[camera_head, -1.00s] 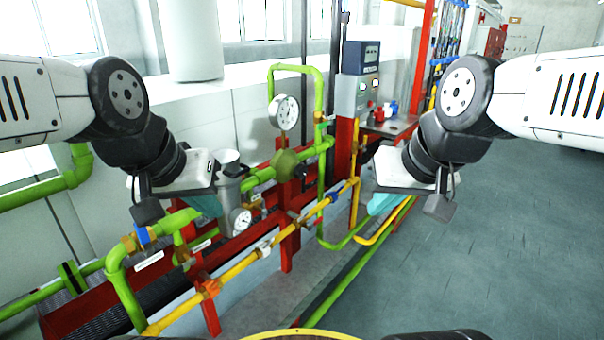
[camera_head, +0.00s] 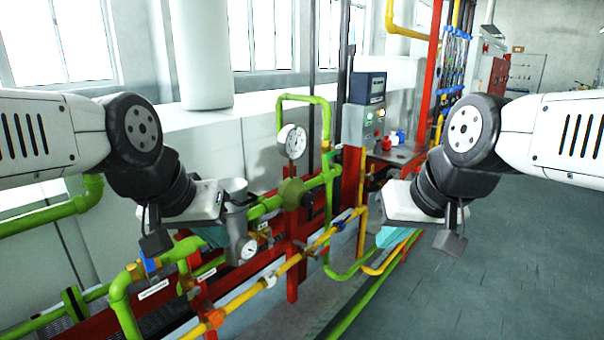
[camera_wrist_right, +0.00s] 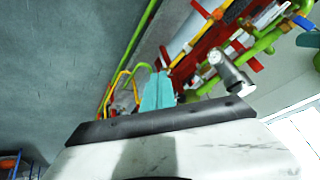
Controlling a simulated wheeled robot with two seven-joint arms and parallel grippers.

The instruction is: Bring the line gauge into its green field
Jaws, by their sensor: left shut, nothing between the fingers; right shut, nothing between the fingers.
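A smaller round gauge (camera_head: 249,249) sits lower, beside a grey cylinder (camera_head: 236,222). I cannot tell which is the line gauge; needles and any green field are too small to read. A blue-handled valve (camera_head: 150,265) is on the lower green pipe. My left gripper (camera_head: 213,236), with teal fingers, is shut and empty, in front of the pipework near the grey cylinder. My right gripper (camera_head: 392,236) is shut and empty, right of the yellow pipe; its fingers show in the right wrist view (camera_wrist_right: 158,92).
The yellow pipe (camera_head: 290,265) carries an orange fitting (camera_head: 215,318) and runs in front of the red frame (camera_head: 292,275). A control box (camera_head: 362,110) stands behind. Clear grey floor (camera_head: 510,260) lies to the right.

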